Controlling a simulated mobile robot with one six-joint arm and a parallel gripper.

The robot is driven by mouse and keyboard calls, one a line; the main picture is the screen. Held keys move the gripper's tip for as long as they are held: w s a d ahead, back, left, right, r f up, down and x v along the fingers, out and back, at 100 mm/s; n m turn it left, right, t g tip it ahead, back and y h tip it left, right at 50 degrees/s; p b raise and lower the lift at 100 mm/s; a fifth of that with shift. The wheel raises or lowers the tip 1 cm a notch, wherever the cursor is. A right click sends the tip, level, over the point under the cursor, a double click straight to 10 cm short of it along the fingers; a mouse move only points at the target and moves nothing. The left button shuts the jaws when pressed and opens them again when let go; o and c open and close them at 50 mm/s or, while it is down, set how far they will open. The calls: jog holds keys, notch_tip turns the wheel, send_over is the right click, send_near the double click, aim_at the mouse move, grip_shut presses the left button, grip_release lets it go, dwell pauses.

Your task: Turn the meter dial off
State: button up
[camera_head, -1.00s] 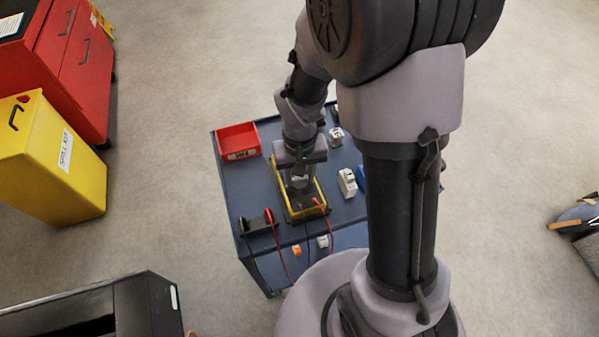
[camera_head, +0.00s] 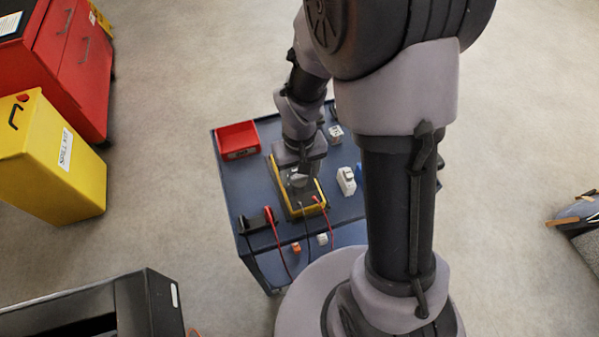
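The meter (camera_head: 292,208) is a yellow-edged grey box lying on the blue cart top (camera_head: 245,190), with a red and a black lead running from its near end. My gripper (camera_head: 299,182) points down over the middle of the meter, at or just above its face. The dial is mostly hidden under my gripper; a light grey round part shows beside the fingertips. I cannot tell the dial's setting, whether the fingers touch it, or whether they are open or shut.
A red bin (camera_head: 238,141) stands at the cart's far left corner. A black holder with a red probe (camera_head: 268,216) lies left of the meter. White blocks (camera_head: 346,181) sit to its right. A yellow bin (camera_head: 50,160) and red cabinet (camera_head: 75,60) stand left of the cart.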

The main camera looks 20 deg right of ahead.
aim_at(299, 177)
notch_tip(299, 177, up, 17)
jog(key=p, duration=0.7)
jog(key=shift+r, duration=0.2)
jog(key=s+a+r+m+t+y+b, duration=0.1)
jog(key=s+a+r+m+t, duration=0.1)
jog(key=s+r, duration=0.3)
jog(key=s+a+r+m+t+y+b, duration=0.1)
jog(key=s+r+m+t+b, duration=0.1)
jog(key=s+r, duration=0.3)
jog(key=shift+s+a+m+t, duration=0.35)
jog(key=shift+s+t, duration=0.55)
jog(key=shift+s, duration=0.3)
dwell(0.4)
